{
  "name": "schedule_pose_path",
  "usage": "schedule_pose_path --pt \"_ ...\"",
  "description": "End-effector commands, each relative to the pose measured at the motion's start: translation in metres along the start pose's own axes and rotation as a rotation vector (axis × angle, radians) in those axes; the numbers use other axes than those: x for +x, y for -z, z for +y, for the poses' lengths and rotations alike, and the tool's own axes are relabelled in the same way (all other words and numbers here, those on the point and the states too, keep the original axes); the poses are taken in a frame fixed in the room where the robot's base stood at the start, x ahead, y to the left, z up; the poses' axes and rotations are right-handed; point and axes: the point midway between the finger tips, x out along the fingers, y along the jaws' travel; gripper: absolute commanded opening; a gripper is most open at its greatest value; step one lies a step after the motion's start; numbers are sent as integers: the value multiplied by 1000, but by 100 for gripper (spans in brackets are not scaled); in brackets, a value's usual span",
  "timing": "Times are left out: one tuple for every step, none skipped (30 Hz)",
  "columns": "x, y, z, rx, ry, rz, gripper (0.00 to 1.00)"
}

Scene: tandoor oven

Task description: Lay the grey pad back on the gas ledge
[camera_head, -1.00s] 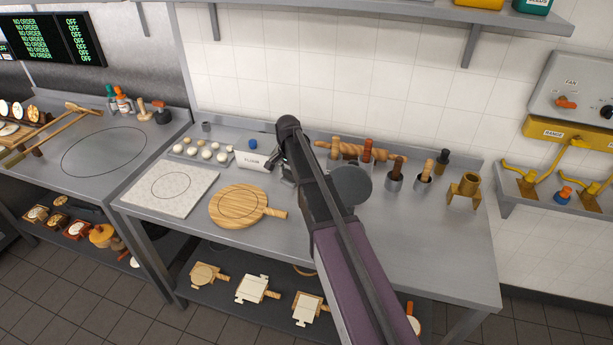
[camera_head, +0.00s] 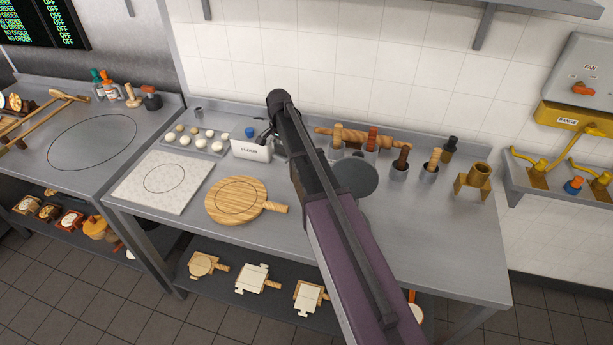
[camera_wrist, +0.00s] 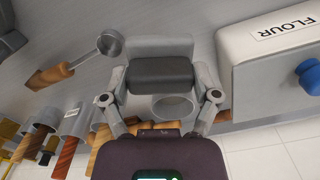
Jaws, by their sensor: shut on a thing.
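In the wrist view my gripper (camera_wrist: 160,86) is shut, one finger at each side of a grey block with a dark near part, which I take to be the grey pad (camera_wrist: 160,72). It is beside the white flour box (camera_wrist: 280,45). In the head view the arm hides most of the gripper, just right of the flour box (camera_head: 250,150), and I cannot make out the pad there. The gas ledge (camera_head: 520,195) is at the right on the tiled wall, far from the gripper.
The steel counter (camera_head: 430,235) holds a round wooden board (camera_head: 226,203), a white square slab (camera_head: 150,190), a tray of dough balls (camera_head: 184,139), and several pots of wooden tools (camera_head: 400,167) behind the arm. The counter's right front is clear. A wall shelf (camera_head: 550,8) hangs above.

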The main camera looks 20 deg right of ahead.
Motion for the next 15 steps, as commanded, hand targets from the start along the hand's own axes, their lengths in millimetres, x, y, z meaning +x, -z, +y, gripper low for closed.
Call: schedule_pose_path --pt "0 2 1 2 0 0 24" --pt "0 2 2 3 0 0 24" --pt "0 3 2 4 0 0 24" --pt "0 3 3 2 0 0 24" --pt "-1 3 3 -2 0 0 24" --pt "-1 2 4 -11 0 0 24" --pt "-2 0 4 -21 0 0 24" --pt "-2 -1 4 -35 0 0 24" --pt "-4 -4 5 -58 0 0 24" --pt "-4 -7 5 -78 0 0 24" --pt "-5 -10 5 -100 0 0 24" --pt "-7 -15 5 -133 0 1 24" --pt "-8 -18 5 -159 0 1 24" --pt "-8 -22 4 -184 0 1 24" --pt "-10 -26 4 -217 1 1 24"
